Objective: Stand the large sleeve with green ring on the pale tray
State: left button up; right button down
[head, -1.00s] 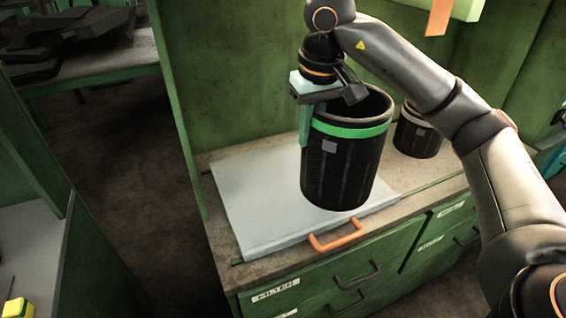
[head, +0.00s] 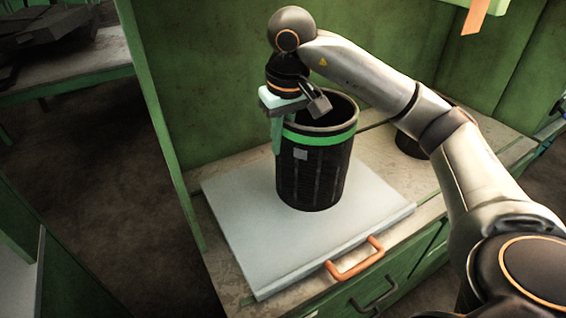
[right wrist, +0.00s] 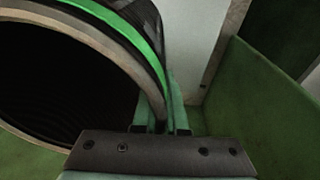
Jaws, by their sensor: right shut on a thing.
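The large black sleeve with a green ring (head: 313,178) is upright over the middle of the pale tray (head: 245,224) in the head view. Its lower end overlaps the tray in the picture; I cannot tell whether it touches. My right gripper (head: 279,132) is shut on the sleeve's left wall near the rim, one finger outside. In the right wrist view the sleeve's rim and green ring (right wrist: 130,22) lie between the fingers (right wrist: 165,118). My left gripper is not in view.
A smaller dark sleeve (head: 408,146) stands on the worktop (head: 478,132) behind my right forearm, mostly hidden. The tray has an orange handle (head: 355,262) at its front. A green wall (head: 215,80) rises behind. Tray space is bare left of the sleeve.

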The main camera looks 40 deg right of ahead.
aim_at(285, 120)
notch_tip(285, 120, down, 5)
jog(key=shift+r, duration=0.2)
jog(key=shift+f, duration=0.15)
jog(key=c, duration=1)
grip_release()
jog(key=shift+o, duration=0.2)
jog(key=r, duration=0.4)
jog(key=s+r+p, duration=0.1)
jog(key=r, duration=0.3)
jog(key=r+p, duration=0.1)
jog(key=r, duration=0.3)
jog(key=shift+s+a, duration=0.15)
jog(key=shift+s, duration=0.25)
